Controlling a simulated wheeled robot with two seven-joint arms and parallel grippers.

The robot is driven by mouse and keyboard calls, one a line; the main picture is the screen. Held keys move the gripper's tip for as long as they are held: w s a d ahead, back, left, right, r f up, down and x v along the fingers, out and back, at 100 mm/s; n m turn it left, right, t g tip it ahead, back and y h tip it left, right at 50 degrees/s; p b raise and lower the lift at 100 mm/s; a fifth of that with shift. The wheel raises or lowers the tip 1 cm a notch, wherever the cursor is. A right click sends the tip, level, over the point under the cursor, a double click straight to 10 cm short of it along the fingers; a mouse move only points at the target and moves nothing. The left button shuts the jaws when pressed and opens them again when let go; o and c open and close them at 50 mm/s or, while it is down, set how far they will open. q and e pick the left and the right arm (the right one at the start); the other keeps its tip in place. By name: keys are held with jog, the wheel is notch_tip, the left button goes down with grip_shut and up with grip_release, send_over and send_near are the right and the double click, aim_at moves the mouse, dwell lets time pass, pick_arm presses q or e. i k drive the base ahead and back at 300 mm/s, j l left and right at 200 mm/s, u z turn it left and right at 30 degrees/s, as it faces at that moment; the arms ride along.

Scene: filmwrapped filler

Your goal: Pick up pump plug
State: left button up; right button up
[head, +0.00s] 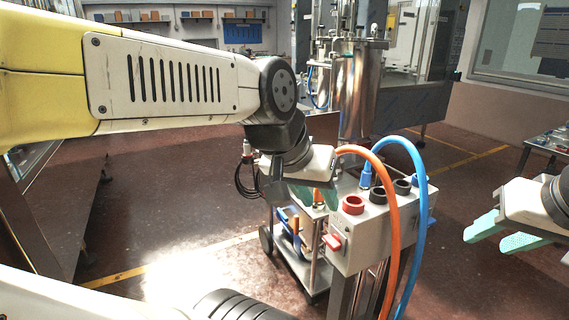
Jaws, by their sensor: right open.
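My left gripper (318,199) points down at the left end of a grey control box (372,238), its teal fingertips on either side of a small orange piece (318,197). An orange hose (393,200) arcs from behind this gripper over the box and down its front; its end is mostly hidden, and I cannot tell whether the fingers grip it. A blue plug (366,175) stands upright at the back of the box on a blue hose (421,190). My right gripper (490,235) is open and empty at the right, apart from the box.
A red ring socket (352,205) and two black ones (378,195) (402,187) sit on the box top. A red switch (333,242) is on its side. A steel tank (360,95) stands behind. A cart (290,250) stands at the left.

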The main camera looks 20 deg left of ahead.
aim_at(247, 154)
jog(key=i+j+u, duration=0.2)
jog(key=i+j, duration=0.25)
jog(key=j, duration=0.15)
jog(key=i+j+u, duration=0.2)
jog(key=i+j, duration=0.3)
jog(key=i+j+u, duration=0.2)
jog(key=i+j, duration=0.3)
jog(key=i+j+u, duration=0.25)
jog(key=i+j, duration=0.2)
jog(key=i+j+u, duration=0.2)
jog(key=i, duration=0.45)
